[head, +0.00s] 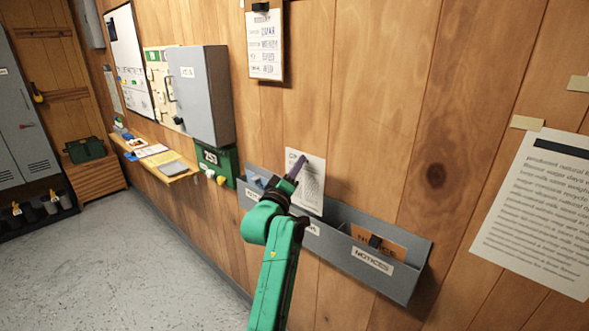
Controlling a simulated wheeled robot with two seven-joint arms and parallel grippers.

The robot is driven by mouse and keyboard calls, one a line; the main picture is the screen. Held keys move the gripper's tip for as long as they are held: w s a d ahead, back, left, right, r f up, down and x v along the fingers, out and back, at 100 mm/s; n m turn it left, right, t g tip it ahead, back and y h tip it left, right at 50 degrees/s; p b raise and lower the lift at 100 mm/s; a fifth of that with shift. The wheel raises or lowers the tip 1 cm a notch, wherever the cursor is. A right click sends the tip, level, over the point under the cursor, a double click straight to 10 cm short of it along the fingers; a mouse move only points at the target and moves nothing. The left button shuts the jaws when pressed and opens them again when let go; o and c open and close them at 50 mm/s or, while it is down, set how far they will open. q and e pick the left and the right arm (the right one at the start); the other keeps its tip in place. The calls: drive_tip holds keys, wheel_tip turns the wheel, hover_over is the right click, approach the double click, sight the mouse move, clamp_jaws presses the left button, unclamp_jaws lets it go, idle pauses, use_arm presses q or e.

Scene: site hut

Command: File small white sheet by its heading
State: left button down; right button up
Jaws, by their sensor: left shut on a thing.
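The small white sheet (314,180) is upright at the wall rack, with printed lines and a heading too small and partly covered to read. My left gripper (298,167) is shut on its left part. The sheet's lower part overlaps the middle of the grey wall rack (405,283); I cannot tell whether it is inside a pocket or in front of it. The middle label (313,229) is mostly hidden by my arm, and the left label (252,195) is hard to read. My right gripper is not in view.
An orange-brown card (378,240) stands in the right pocket and bluish paper (257,181) in the left one. A clipboard (266,45) hangs above, a large printed sheet (540,210) right. A grey cabinet (205,95), green box (217,163) and shelf (160,165) are left.

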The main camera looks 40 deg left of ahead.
sight(306, 163)
use_arm(q)
drive_tip(key=shift+w+a+f, duration=0.1)
drive_tip(key=shift+w+f, duration=0.05)
drive_tip(key=shift+w, duration=0.5)
drive_tip(key=shift+w+f, duration=0.15)
drive_tip(key=shift+w, duration=0.45)
drive_tip(key=shift+r, duration=0.1)
drive_tip(key=shift+w, duration=0.55)
drive_tip(key=shift+s, duration=0.1)
drive_tip(key=shift+p, duration=0.35)
